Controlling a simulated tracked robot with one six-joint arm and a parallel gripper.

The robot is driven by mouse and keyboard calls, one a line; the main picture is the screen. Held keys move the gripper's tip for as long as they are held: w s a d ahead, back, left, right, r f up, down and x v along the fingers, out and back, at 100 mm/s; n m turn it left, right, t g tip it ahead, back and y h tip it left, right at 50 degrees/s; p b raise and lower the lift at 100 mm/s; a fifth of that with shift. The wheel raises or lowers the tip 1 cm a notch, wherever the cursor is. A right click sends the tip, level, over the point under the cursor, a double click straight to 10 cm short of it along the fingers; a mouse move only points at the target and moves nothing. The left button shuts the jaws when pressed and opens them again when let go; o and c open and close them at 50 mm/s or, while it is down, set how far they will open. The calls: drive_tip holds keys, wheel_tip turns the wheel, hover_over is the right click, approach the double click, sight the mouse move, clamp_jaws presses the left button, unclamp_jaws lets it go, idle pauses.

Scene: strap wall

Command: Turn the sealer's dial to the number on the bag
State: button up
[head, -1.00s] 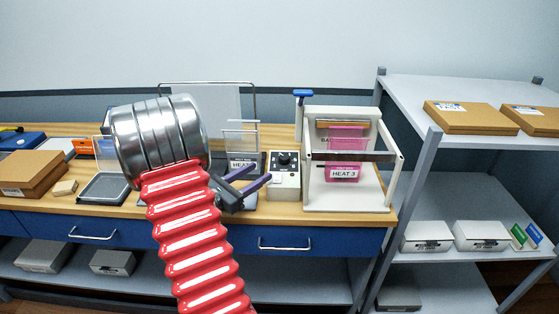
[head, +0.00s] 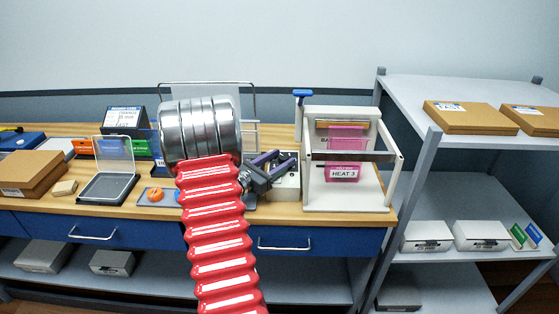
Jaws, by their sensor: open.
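The heat sealer (head: 347,202) is a white frame with a dark bar across it, at the right end of the bench. A pink bag (head: 345,138) hangs in it, with a label (head: 342,173) reading HEAT 3. The sealer's control box (head: 287,194) stands just left of the frame. Its black dial is hidden behind my gripper, so its setting cannot be read. My gripper (head: 287,156) has purple-lined fingers, is open and lies over the upper part of the box in the picture. Whether the fingers touch or straddle the dial cannot be told.
A blue-topped post (head: 303,95) rises behind the box. Left of my arm are an orange round piece (head: 156,197), a clear-lidded tray (head: 110,188) and a cardboard box (head: 35,174). A grey shelf unit (head: 470,193) stands at the right.

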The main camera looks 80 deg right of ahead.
drive_tip(key=shift+c, duration=0.5)
drive_tip(key=c, duration=0.9)
drive_tip(key=shift+c, duration=0.2)
drive_tip(key=shift+w+m+g+y, duration=0.1)
drive_tip(key=shift+m+g+y, duration=0.2)
drive_tip(key=shift+g, duration=0.1)
drive_tip(key=shift+w+d+r+m+g+y, duration=0.1)
drive_tip(key=shift+w+d+m+g+y, duration=0.1)
drive_tip(key=shift+m+g+y, duration=0.95)
drive_tip(key=shift+w+d+m+g+y, duration=0.1)
drive_tip(key=shift+d+m+g+y, duration=0.05)
drive_tip(key=shift+m+g+y, duration=0.95)
drive_tip(key=o, duration=1)
drive_tip(key=shift+o, duration=0.2)
drive_tip(key=shift+a, duration=0.1)
